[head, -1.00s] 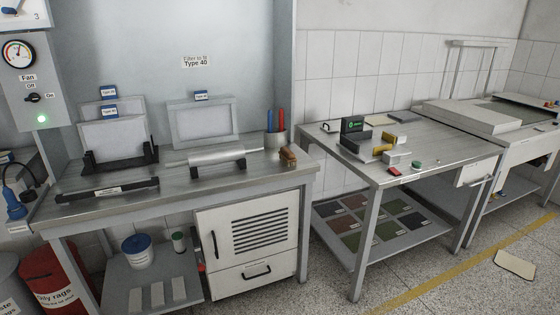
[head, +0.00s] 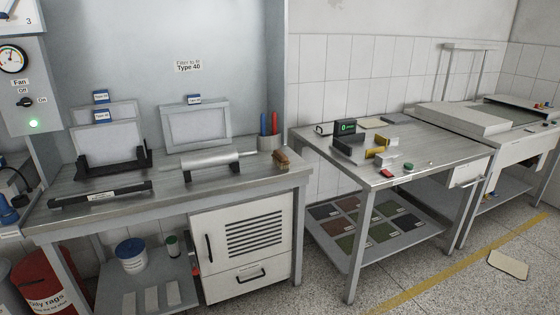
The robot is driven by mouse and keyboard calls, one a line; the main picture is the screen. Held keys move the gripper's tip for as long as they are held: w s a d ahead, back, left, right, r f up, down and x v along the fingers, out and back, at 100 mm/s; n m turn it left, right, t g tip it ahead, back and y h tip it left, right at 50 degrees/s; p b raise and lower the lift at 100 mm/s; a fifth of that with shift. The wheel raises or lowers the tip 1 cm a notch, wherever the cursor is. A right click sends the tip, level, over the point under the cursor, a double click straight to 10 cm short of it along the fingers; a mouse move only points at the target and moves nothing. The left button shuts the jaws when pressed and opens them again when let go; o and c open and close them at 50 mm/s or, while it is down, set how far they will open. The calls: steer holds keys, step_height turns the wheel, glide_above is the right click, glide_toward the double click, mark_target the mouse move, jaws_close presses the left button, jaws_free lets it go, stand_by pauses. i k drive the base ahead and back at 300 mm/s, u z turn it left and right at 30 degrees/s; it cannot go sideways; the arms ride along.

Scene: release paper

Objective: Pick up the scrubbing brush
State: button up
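A small brown brush with pale bristles, which looks like the scrubbing brush (head: 282,160), lies on the right end of the left metal bench (head: 255,182), close to its right edge. It sits just in front of a grey cup (head: 268,143) holding a red and a blue handled tool. Nothing is seen touching it from above. My gripper is not in view.
A roller on a black stand (head: 215,166) lies left of the brush, with framed filters (head: 196,125) behind it.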

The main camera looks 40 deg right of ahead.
mark_target(281, 160)
steer(key=z, duration=0.05)
steer(key=i, duration=0.9)
steer(key=u, duration=0.05)
